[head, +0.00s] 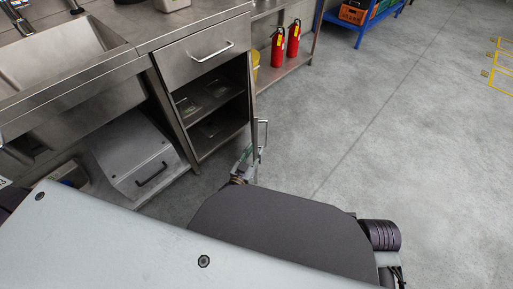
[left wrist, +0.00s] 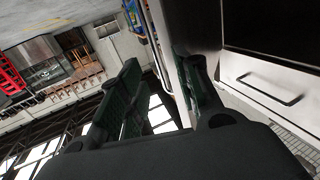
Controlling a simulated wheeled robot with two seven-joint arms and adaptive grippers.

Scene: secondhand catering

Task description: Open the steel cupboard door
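The steel cupboard (head: 178,108) stands below the counter at the upper left in the head view. Its front is uncovered, showing two dark shelf spaces with metal pans. The door (head: 252,95) stands swung out, seen nearly edge-on at the right side of the opening. Its bar handle (head: 263,136) faces right. My left gripper (head: 243,165) is at the door's lower free end, partly hidden by my arm. In the left wrist view, its fingers (left wrist: 165,100) are spread, one on each side of the door's edge (left wrist: 172,60); contact is unclear. My right gripper is out of view.
A drawer (head: 205,52) sits above the opening. Two red extinguishers (head: 278,47) stand on a low shelf behind the door. The floor to the right is clear.

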